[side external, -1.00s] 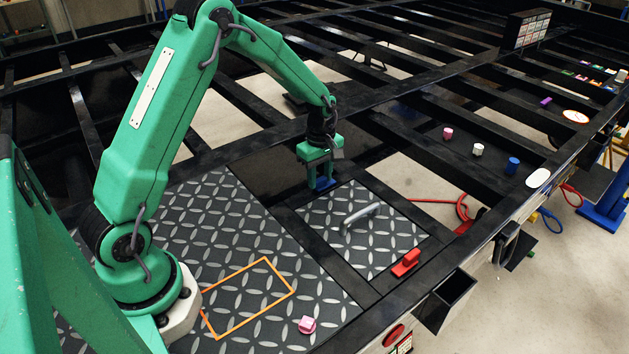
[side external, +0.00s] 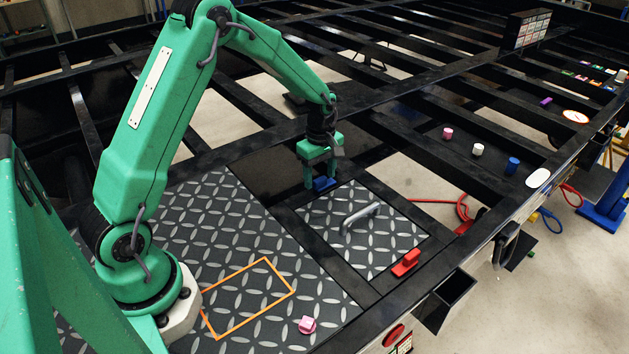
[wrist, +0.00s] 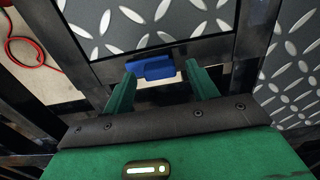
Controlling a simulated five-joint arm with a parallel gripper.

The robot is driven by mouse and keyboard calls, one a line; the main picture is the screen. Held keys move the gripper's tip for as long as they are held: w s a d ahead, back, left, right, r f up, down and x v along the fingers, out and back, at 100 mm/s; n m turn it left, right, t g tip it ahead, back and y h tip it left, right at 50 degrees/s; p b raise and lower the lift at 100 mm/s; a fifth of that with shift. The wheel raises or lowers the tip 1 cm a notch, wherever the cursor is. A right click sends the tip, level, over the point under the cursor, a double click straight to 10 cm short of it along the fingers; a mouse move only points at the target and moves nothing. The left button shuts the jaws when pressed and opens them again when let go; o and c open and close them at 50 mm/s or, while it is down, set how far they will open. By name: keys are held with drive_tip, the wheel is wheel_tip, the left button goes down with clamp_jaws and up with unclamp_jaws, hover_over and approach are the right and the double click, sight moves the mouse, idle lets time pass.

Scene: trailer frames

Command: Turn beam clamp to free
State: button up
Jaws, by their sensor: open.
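The blue clamp (side external: 323,184) sits at the back left edge of the small diamond-plate hatch panel (side external: 388,258). In the wrist view the blue clamp (wrist: 155,69) lies crosswise at the panel's edge, between my fingertips. My gripper (side external: 321,177) points down just above it. Its jaws are open, with a finger on each side of the clamp and a visible gap on the right. I cannot tell whether the left finger touches. A red clamp (side external: 406,263) sits at the panel's opposite front edge.
A grey handle (side external: 360,215) rises from the panel's middle. An orange outlined rectangle (side external: 248,298) and a pink piece (side external: 307,325) are on the larger plate. Black beams surround the panel, with open gaps between them. A red hose (side external: 462,208) lies to the right.

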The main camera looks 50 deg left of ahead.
sight(320, 180)
wheel_tip(320, 180, up, 7)
drive_tip(key=shift+r, duration=0.15)
idle(0.4)
drive_tip(key=s+d+r+m+t, duration=0.2)
drive_tip(key=s+d+r+m, duration=0.3)
drive_tip(key=s+r+m, duration=0.55)
drive_tip(key=s+d+r+m+t, duration=0.1)
drive_tip(key=s+d+r+m, duration=0.1)
drive_tip(key=s+m, duration=0.2)
drive_tip(key=s+d+r+m+t, duration=0.2)
drive_tip(key=s+m, duration=0.1)
drive_tip(key=s, duration=0.6)
drive_tip(key=shift+s+r+m+t, duration=0.3)
drive_tip(key=shift+s+r+m, duration=0.05)
drive_tip(key=shift+s, duration=0.05)
